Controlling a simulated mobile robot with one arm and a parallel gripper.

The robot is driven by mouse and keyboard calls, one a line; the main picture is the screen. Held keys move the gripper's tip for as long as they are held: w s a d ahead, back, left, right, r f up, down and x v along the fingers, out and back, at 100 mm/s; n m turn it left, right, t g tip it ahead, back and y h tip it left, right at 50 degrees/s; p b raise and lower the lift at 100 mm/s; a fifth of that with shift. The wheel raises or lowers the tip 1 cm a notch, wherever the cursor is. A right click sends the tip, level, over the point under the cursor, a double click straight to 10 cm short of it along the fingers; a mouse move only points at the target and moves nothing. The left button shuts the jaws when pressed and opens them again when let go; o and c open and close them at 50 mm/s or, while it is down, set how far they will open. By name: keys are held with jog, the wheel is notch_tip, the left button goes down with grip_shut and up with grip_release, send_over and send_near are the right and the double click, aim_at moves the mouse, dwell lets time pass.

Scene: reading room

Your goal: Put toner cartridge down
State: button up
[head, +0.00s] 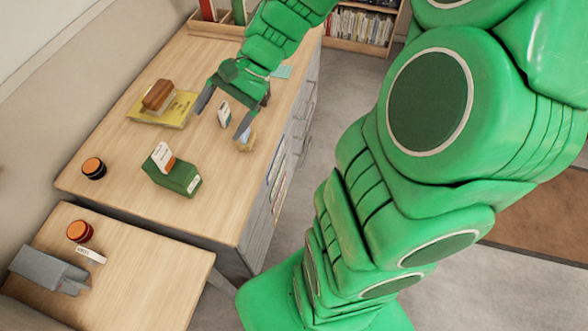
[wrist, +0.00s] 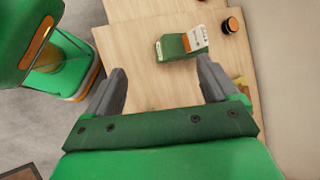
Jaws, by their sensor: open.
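My gripper (head: 224,113) is open over the wooden desk (head: 205,60); its two grey fingers also show wide apart in the wrist view (wrist: 160,82), with nothing held between them. A small white and dark block (head: 224,113) shows between the fingers in the head view, seemingly on the desk below them. A green box (head: 178,178) with a white label stands nearer the desk's front; a white and orange piece (head: 162,157) leans up on it. Both show ahead of the fingers in the wrist view (wrist: 172,46). I cannot tell which thing is the toner cartridge.
A brown block (head: 158,95) lies on a yellow book (head: 180,110). An orange-topped jar (head: 94,168) stands at the left edge. A lower table holds another orange-topped jar (head: 80,231) and a grey object (head: 45,268).

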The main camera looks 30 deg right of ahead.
jog(key=s+d+r+n+h, duration=0.1)
jog(key=s+n+h, duration=0.1)
jog(key=s, duration=0.5)
jog(key=s+d+r+n+g+h, duration=0.1)
jog(key=s+d+n+h, duration=0.1)
jog(key=s, duration=0.4)
jog(key=s+d+r+n+h, duration=0.1)
jog(key=s+d+n+h, duration=0.1)
jog(key=s+n+h, duration=0.2)
jog(key=s+n, duration=0.1)
jog(key=s, duration=0.2)
jog(key=shift+s+r, duration=0.2)
jog(key=shift+s, duration=0.15)
